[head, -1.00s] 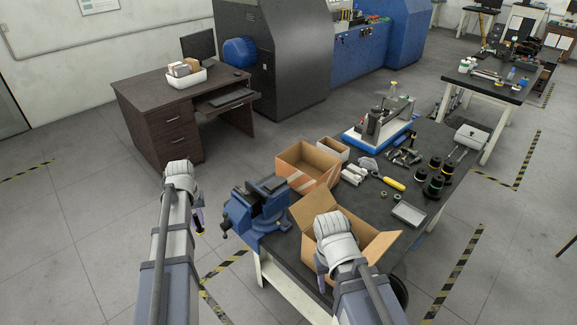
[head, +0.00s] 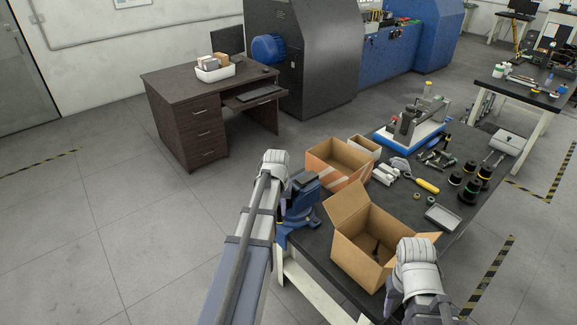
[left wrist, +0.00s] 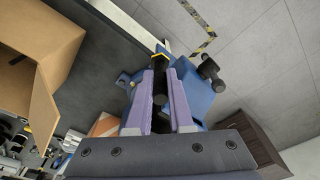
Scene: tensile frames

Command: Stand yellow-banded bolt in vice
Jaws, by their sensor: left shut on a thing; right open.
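My left gripper (left wrist: 160,105) is shut on the yellow-banded bolt (left wrist: 161,58), a dark bolt whose yellow band shows just past the fingertips in the left wrist view. In the head view my left arm hides most of that gripper and bolt. The blue vice (head: 304,205) stands at the near left corner of the dark workbench, right beside my left gripper. It also shows behind the fingers in the left wrist view (left wrist: 199,108). I cannot tell whether the bolt touches it. My right gripper (head: 390,302) is open, in front of the open cardboard box at the bench's front edge.
The open cardboard box (head: 362,245) stands right of the vice, with a smaller orange-striped box (head: 338,162) behind it.

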